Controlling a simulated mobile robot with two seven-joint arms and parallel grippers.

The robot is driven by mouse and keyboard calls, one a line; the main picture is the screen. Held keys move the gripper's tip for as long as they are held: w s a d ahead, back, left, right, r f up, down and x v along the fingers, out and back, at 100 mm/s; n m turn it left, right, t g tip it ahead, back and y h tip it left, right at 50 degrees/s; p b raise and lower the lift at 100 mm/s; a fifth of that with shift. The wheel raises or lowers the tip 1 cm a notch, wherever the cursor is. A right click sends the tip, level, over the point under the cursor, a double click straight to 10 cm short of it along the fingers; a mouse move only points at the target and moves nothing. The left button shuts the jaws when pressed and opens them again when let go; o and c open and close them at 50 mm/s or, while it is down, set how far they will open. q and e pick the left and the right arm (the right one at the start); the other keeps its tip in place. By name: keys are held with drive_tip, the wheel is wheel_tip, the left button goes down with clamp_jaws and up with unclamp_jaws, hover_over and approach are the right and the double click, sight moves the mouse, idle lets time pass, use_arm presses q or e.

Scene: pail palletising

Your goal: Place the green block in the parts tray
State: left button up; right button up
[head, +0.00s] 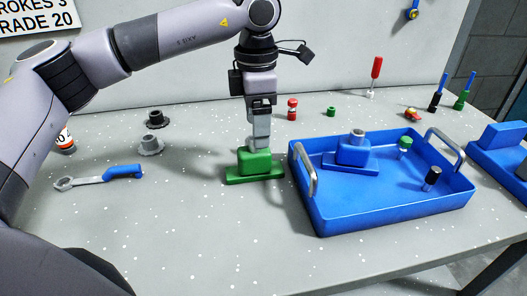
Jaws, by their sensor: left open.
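The green block (254,171) stands on the grey table, just left of the parts tray. It has a wide flat base and a raised middle. My left gripper (259,146) points straight down at the top of the block. Its jaws are open, and their tips are at or just above the block's raised part; whether they touch it I cannot tell. The blue parts tray (330,212) has metal handles at both ends. Inside it are a blue block (353,153), a small green piece (404,143) and a black cylinder (432,178). My right gripper is not in view.
A blue-handled wrench (100,178) lies left. A red bottle (292,109), a green nut (331,111) and screwdrivers (375,75) stand at the back. The front table is clear.

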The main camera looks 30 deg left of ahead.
sight(254, 157)
use_arm(q)
drive_tip(key=f, duration=0.4)
drive_tip(key=a+f, duration=0.1)
drive_tip(key=f, duration=0.2)
clamp_jaws()
drive_tip(key=shift+r, duration=0.1)
